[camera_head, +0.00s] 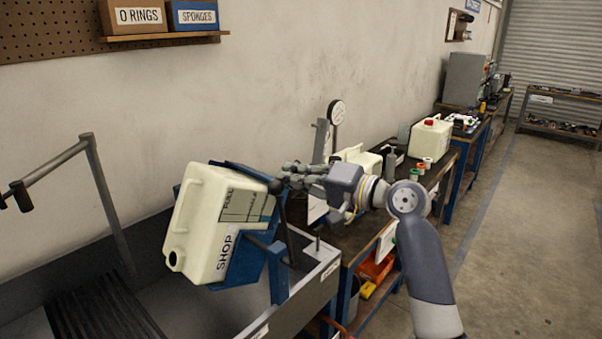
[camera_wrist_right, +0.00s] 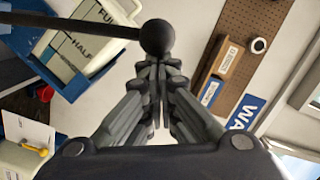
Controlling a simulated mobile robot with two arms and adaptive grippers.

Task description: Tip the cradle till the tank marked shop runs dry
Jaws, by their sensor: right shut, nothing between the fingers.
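The cream tank marked SHOP (camera_head: 205,215) sits in the blue cradle (camera_head: 277,270), tilted left with its open mouth low over the grey basin (camera_head: 205,320). No stream shows at the mouth. Its FULL and HALF marks also show in the right wrist view (camera_wrist_right: 88,42); the liquid level is unclear. A dark lever with a round black knob (camera_head: 275,187) rises beside the cradle. My right gripper (camera_head: 287,178) is shut and empty, its fingertips right by the knob, which also shows in the wrist view (camera_wrist_right: 157,37). Touching or just apart, I cannot tell. My left gripper is out of view.
A grey rail (camera_head: 95,190) stands at the basin's left. Behind my right arm, a dark bench holds a red-capped tank (camera_head: 430,138), small bottles and a round gauge (camera_head: 337,112). Boxes sit on a wall shelf (camera_head: 165,38). The floor at right is clear.

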